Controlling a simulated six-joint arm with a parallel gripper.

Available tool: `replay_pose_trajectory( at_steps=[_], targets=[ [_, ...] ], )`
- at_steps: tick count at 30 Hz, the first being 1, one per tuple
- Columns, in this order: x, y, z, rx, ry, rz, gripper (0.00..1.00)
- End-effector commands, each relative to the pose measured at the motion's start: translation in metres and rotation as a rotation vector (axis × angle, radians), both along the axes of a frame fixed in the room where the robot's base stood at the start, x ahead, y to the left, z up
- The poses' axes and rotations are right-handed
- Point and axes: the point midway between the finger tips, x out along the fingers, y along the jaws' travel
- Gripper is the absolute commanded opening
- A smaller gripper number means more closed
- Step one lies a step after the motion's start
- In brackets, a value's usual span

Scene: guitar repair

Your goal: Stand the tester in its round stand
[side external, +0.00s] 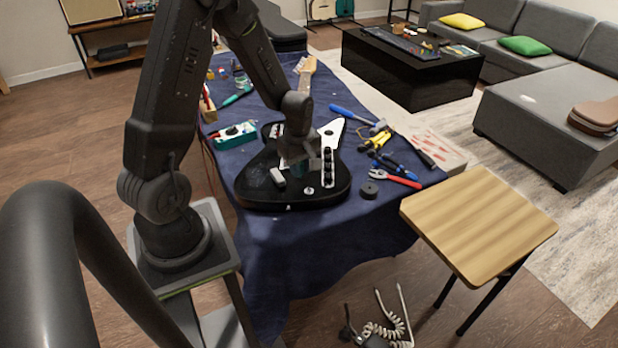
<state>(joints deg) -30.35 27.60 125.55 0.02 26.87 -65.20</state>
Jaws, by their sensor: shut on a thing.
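My gripper (300,160) is low over the black guitar body (262,190) in the side external view, near its white plate. It is shut on a small dark greenish thing (304,174), mostly hidden by the fingers; I cannot tell for sure that it is the tester. I cannot tell whether this thing touches the guitar. A small black round piece (370,189), which may be the round stand, lies on the blue cloth to the right of the guitar. Its top looks empty.
A teal box with a dial (235,135) lies left of the guitar. A wooden stool (478,222) stands beside the table. Coiled cable (390,330) lies on the floor.

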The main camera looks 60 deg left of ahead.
Motion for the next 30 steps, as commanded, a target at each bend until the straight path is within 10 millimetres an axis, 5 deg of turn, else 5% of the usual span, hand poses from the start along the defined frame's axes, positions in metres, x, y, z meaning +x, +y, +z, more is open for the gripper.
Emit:
replay_pose_trajectory(
  at_steps=[13, 30],
  targets=[
    [-0.063, 0.054, 0.050, 0.001, -0.001, 0.003, 0.01],
    [-0.071, 0.060, 0.075, 0.001, -0.002, -0.002, 0.01]
  ],
)
